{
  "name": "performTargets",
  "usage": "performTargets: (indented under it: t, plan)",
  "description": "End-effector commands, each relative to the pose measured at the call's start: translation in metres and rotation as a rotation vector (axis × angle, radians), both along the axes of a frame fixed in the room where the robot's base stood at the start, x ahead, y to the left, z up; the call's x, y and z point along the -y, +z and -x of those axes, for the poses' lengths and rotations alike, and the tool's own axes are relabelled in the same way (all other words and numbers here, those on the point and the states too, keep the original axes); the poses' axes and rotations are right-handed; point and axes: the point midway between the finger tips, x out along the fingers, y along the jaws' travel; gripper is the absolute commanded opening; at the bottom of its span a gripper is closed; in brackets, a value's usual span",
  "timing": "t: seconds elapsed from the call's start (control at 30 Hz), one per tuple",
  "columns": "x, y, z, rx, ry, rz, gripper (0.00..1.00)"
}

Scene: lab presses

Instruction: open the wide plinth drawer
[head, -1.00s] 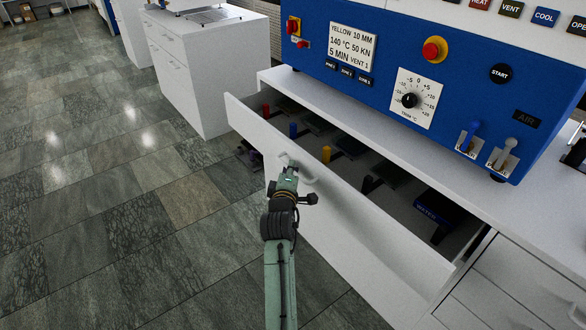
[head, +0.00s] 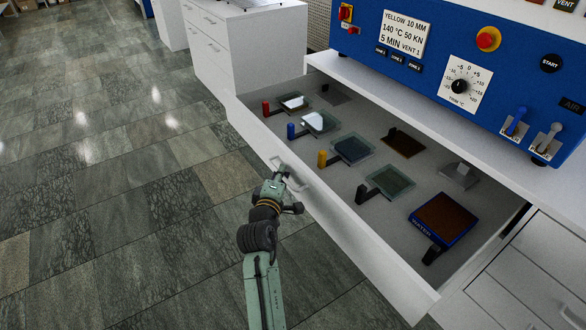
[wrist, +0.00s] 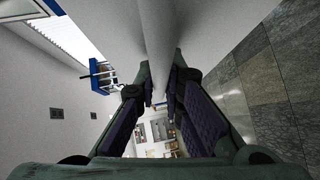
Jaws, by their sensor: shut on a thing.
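The wide plinth drawer (head: 352,228) is a white drawer under the blue press, and it stands well open. Its inside shows several flat plates with coloured handles. My gripper (head: 284,174) is at the white bar handle (head: 306,186) on the drawer front, toward its left part. In the wrist view the handle bar (wrist: 158,40) runs between the two dark finger pads of my gripper (wrist: 168,95), which are shut on it.
The blue press (head: 440,60) with knobs and levers stands on the white cabinet above the drawer. Inside the drawer are red (head: 266,108), blue (head: 291,131) and yellow (head: 322,159) handled plates and a blue tray marked WATER (head: 462,238). Another white cabinet (head: 245,50) stands behind left. The tiled floor (head: 110,210) at left is clear.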

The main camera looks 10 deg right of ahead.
Motion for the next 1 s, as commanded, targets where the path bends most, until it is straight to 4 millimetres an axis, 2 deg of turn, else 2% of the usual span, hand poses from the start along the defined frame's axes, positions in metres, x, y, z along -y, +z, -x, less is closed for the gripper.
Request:
performTargets:
  t: [0.1, 0.3, 0.8, 0.83, 1.0]
  plan:
    - [-0.017, 0.0, 0.005, 0.002, 0.005, -0.001, 0.0]
    - [-0.032, 0.0, 0.011, 0.003, 0.001, -0.001, 0.0]
    - [-0.037, 0.001, 0.013, 0.003, 0.001, -0.001, 0.0]
    - [-0.037, 0.001, 0.013, 0.003, 0.001, -0.001, 0.1]
    - [-0.037, 0.001, 0.013, 0.002, 0.001, 0.0, 0.21]
